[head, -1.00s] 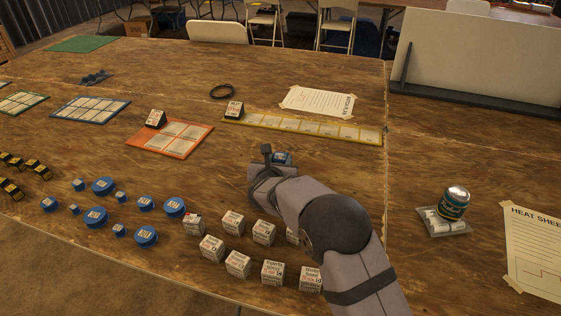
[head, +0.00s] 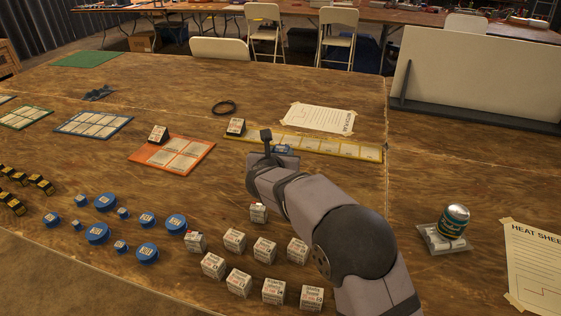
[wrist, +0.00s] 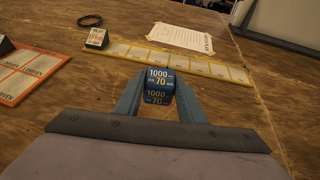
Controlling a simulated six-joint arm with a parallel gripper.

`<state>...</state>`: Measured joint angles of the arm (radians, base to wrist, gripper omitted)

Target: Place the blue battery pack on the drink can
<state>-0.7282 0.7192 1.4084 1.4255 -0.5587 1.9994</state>
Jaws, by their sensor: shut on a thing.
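The blue battery pack (wrist: 158,87) with printed labels sits between the fingers of my gripper (wrist: 158,98) in the wrist view, which are shut on it. In the head view a bit of the blue pack (head: 285,149) shows beside my gripper's end, in front of the yellow-edged strip; how high it is held is hard to tell. The drink can (head: 454,219), teal with a silver top, stands far to the right of my gripper in the head view, on a small clear packet. The can is not in the wrist view.
Several white boxes (head: 264,251) and blue discs (head: 97,233) lie along the front. An orange-edged card (head: 172,155) and a yellow-edged strip (head: 340,147) lie behind. A white panel (head: 478,68) stands at back right. Bare wood lies between my arm and the can.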

